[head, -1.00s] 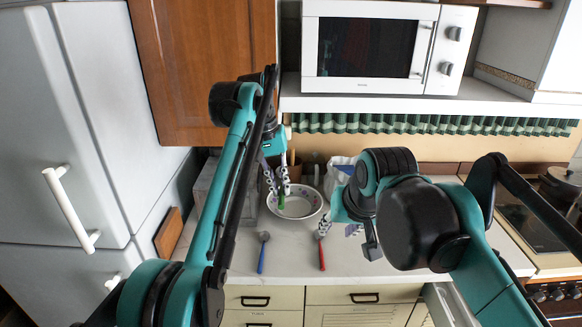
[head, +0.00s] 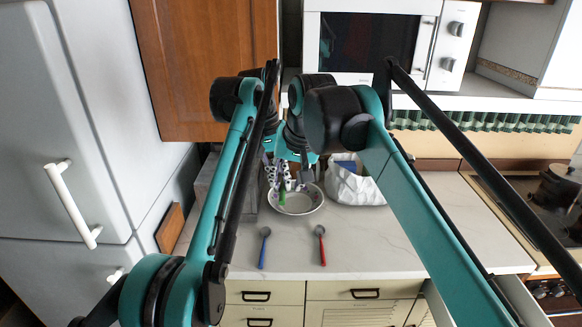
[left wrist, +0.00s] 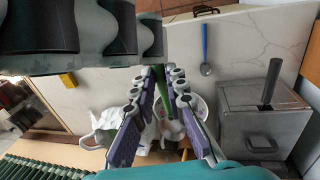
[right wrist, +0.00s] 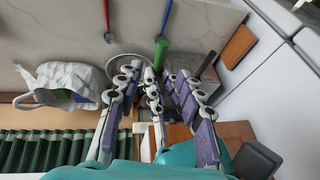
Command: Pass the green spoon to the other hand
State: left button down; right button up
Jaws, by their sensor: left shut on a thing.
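The green spoon shows in the head view as a small green piece (head: 282,197) above the bowl; its handle also shows in the right wrist view (right wrist: 161,54) and the left wrist view (left wrist: 160,76). My left gripper (head: 273,180) is shut on the spoon, above the counter. My right gripper (head: 301,181) is close beside it, fingers apart. In the right wrist view its spread fingers (right wrist: 160,85) are near the spoon and the left gripper's fingers. I cannot tell whether they touch the spoon. Much of the spoon is hidden by fingers.
A patterned bowl (head: 302,206) stands below the grippers. A blue spoon (head: 263,248) and a red spoon (head: 321,246) lie in front on the counter. A white bag (head: 352,190) stands right of the bowl. The counter's right part is clear.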

aim_at(283, 194)
jog(key=shift+x, duration=2.65)
grip_shut()
pick_arm(q)
jog(key=c, duration=1.5)
grip_release()
jog(key=shift+o, duration=0.2)
jog(key=s+a+r+m+t, duration=0.1)
jog(key=s+a+t, duration=0.35)
jog(key=a, duration=0.35)
jog(key=s+a+f+t+y, duration=0.1)
jog(key=s+a+f, duration=0.2)
jog(key=s+f, duration=0.8)
jog(key=s+a+f+n+t+y, duration=0.1)
jog(key=s+a+f, duration=0.2)
jog(key=s+f, duration=0.8)
jog(key=shift+s+a+t, duration=0.3)
jog(key=shift+s+t, duration=0.05)
jog(key=shift+s, duration=0.3)
